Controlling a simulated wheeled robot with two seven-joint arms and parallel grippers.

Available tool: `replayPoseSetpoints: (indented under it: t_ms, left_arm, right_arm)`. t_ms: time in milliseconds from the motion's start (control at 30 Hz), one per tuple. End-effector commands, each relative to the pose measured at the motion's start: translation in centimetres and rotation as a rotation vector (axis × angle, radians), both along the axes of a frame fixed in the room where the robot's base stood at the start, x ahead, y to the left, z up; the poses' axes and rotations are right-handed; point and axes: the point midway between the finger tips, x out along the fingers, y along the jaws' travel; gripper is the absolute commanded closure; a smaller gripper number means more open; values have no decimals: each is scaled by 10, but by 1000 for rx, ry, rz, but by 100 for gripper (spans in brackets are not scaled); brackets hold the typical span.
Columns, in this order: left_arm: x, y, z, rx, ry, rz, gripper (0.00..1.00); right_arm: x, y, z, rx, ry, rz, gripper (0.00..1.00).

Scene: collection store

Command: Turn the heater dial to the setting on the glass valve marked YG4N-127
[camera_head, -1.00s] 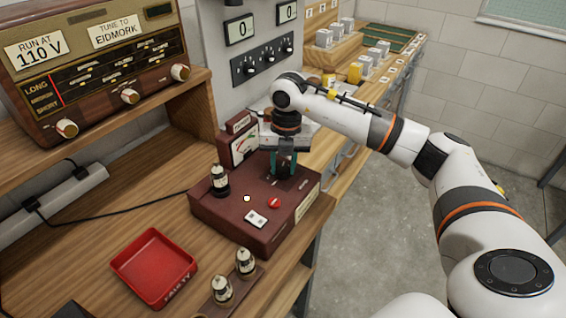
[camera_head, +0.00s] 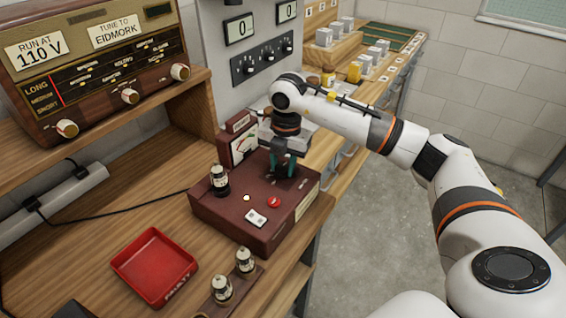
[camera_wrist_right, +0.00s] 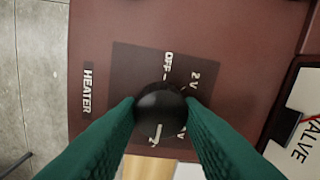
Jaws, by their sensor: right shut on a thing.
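The heater dial (camera_wrist_right: 160,108) is a round black knob on a dark panel, beside the label HEATER (camera_wrist_right: 87,90) in the right wrist view. OFF and 2 V can be read around it; other marks are partly covered by the knob and fingers. My right gripper (camera_head: 283,172) points down at the far right of the maroon tester box (camera_head: 232,222), its green fingers shut on the dial. A glass valve (camera_head: 219,180) stands upright on the box's left. Two more valves (camera_head: 222,290) (camera_head: 245,262) stand in front. The marking YG4N-127 cannot be read. My left gripper is out of view.
A red tray (camera_head: 135,270) lies on the bench at the left. A radio (camera_head: 90,70) stands on a shelf at the back left. My right arm reaches in over the floor on the right.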

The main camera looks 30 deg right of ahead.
Motion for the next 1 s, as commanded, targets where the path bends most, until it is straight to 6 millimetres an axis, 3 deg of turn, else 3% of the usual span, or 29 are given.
replayPoseSetpoints:
  t_ms: [200, 233, 367, 733, 1000]
  left_arm:
    - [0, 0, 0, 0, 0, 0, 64]
    - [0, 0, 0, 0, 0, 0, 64]
    - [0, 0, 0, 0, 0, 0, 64]
    - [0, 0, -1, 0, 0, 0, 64]
    - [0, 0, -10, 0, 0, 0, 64]
  right_arm:
    - [1, 0, 2, 1, -4, -3, 89]
    - [1, 0, 2, 1, -4, -3, 65]
    - [1, 0, 1, 1, -3, -2, 45]
    - [1, 0, 6, 1, -3, 0, 45]
    - [-1, -2, 55, 1, -7, 0, 45]
